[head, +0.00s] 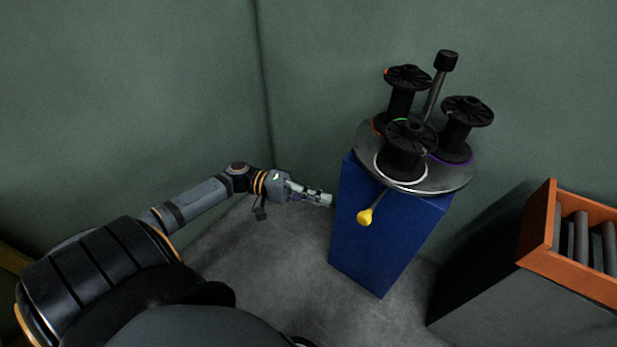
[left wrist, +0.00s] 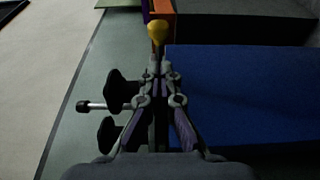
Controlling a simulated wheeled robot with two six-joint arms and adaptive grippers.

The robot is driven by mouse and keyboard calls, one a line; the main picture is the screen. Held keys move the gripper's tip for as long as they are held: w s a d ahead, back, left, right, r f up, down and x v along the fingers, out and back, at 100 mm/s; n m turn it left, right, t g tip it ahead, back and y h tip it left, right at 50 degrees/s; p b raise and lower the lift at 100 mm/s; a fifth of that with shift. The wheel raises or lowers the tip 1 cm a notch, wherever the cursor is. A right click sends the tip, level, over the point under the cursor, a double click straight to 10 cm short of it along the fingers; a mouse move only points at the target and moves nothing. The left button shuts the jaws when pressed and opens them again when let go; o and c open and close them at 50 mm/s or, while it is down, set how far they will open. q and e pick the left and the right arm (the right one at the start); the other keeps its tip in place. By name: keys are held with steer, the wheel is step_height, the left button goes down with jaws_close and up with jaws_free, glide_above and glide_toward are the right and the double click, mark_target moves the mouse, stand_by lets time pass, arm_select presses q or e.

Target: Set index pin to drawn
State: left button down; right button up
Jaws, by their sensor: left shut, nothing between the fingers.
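The index pin shows as a yellow knob (head: 365,217) on a thin rod. The rod runs out from under the round grey turntable (head: 440,183) on top of a blue cabinet (head: 385,240). In the left wrist view the yellow knob (left wrist: 157,30) shows just past the fingertips. My left gripper (head: 329,200) is shut and empty, left of the knob and apart from it in the head view. Its fingers (left wrist: 158,70) point toward the knob in the wrist view. How far the pin is pulled out is hard to tell. My right gripper is not in view.
Several black spools (head: 405,150) stand on the turntable, with a black-capped post (head: 446,62) behind them. An orange-rimmed crate (head: 565,265) with grey dividers sits on a dark block at the right. Green walls stand close behind. The floor (head: 260,270) before the cabinet is clear.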

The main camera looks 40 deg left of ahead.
arm_select(q)
steer(key=shift+v, duration=2.05)
steer(key=shift+w, duration=0.1)
